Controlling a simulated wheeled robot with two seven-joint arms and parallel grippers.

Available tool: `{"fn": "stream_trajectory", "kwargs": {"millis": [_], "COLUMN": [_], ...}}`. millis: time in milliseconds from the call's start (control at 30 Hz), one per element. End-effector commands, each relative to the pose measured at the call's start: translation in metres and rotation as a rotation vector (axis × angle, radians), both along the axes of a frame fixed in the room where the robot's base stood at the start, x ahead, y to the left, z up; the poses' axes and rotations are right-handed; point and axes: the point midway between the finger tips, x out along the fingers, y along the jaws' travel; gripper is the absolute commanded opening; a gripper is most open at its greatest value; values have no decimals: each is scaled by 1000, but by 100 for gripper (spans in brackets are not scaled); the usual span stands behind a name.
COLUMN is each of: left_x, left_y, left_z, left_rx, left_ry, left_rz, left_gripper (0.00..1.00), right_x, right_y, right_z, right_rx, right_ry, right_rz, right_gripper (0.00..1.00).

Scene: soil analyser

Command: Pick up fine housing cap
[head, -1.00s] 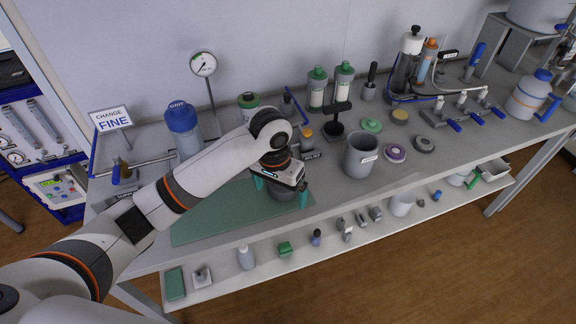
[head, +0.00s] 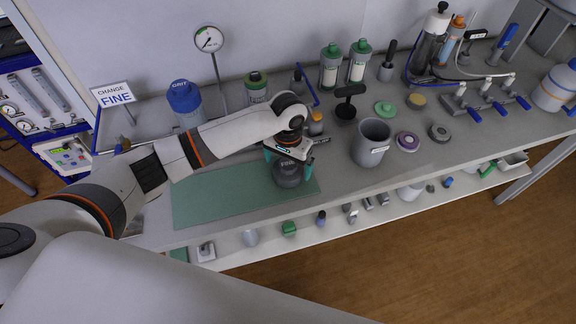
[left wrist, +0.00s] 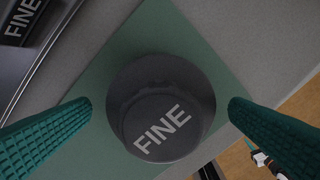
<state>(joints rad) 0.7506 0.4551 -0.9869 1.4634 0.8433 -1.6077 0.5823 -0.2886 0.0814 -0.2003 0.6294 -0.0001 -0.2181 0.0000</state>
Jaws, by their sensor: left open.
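The fine housing cap (head: 289,174) is a dark grey round cap on the right part of the green mat (head: 215,200). In the left wrist view the cap (left wrist: 161,108) is near the middle, with "FINE" in pale letters on its top. My left gripper (head: 285,158) is right above the cap, pointing down. In the left wrist view its two teal fingers (left wrist: 160,125) stand apart on either side of the cap, with gaps between them and it. The gripper is open and empty. My right gripper is not in view.
A grey bucket (head: 371,142) stands right of the mat. Behind are a blue-topped grit housing (head: 186,104), a pressure gauge (head: 208,40) and green-capped cylinders (head: 330,66). The mat's left part is clear. A lower shelf (head: 262,245) holds small parts.

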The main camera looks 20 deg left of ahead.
Motion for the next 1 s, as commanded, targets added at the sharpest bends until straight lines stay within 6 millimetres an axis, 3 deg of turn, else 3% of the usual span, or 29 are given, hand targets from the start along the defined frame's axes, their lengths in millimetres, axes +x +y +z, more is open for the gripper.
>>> {"fn": "stream_trajectory", "kwargs": {"millis": [200, 433, 833, 1000], "left_x": [-1, 0, 0, 0], "left_y": [0, 0, 0, 0], "left_z": [-23, -25, -25, -25], "left_rx": [1, 1, 1, 1], "left_ry": [1, -1, -1, -1], "left_rz": [0, -1, -1, -1], "left_gripper": [100, 100, 36, 34], "right_x": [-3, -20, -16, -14], "right_y": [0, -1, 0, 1], "right_z": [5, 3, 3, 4], "right_rx": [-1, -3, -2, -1], "right_ry": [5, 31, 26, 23], "right_rz": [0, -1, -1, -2], "right_gripper": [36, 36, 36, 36]}}
